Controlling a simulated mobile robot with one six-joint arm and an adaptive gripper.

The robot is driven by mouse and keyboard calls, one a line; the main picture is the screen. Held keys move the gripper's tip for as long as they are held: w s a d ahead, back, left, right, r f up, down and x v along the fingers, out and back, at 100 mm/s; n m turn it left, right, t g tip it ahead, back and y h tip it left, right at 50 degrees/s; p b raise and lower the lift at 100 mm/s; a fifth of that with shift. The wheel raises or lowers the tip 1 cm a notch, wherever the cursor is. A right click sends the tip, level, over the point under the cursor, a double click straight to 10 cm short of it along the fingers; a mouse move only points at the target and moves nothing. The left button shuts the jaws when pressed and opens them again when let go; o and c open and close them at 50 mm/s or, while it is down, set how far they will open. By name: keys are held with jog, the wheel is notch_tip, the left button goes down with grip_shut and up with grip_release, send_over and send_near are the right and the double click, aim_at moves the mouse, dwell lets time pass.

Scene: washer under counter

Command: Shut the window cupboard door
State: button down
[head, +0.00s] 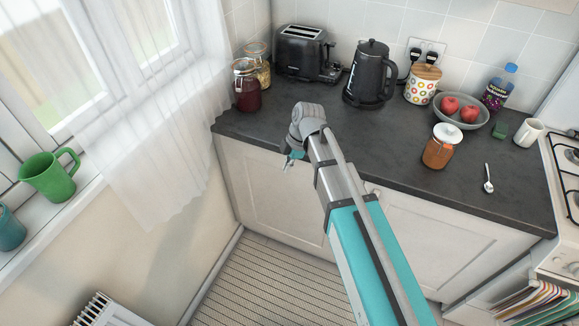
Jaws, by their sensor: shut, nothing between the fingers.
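The window cupboard door (262,192) is the pale panelled door under the dark counter, at the left end nearest the window. It looks about flush with the cupboard front. Its right part is hidden behind my arm, so I cannot tell whether a small gap is left there. My gripper (287,164) is small in view, at the counter's front edge, in front of the upper part of this door in the picture. It is shut and empty. I cannot tell whether it touches the door.
The dark counter (330,140) carries glass jars, a black toaster (304,53), a kettle (370,75), a fruit bowl (461,112) and an orange jar (440,147). Another cupboard door (440,235) is to the right. A radiator (105,312) stands lower left. The patterned floor (260,280) is clear.

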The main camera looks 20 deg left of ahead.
jog(key=shift+p+v, duration=1.1)
jog(key=shift+v, duration=0.4)
jog(key=shift+w+a, duration=0.15)
jog(key=shift+a, duration=0.05)
jog(key=s+d+m+t+h, duration=0.1)
jog(key=s+d+m, duration=0.1)
jog(key=d+m, duration=1)
jog(key=s+d+f+m+t+h, duration=0.1)
jog(key=s+d+m+h, duration=0.1)
jog(key=d+m, duration=1.1)
jog(key=d, duration=0.8)
jog(key=shift+s+f, duration=0.15)
jog(key=shift+s, duration=0.25)
jog(key=shift+d, duration=0.5)
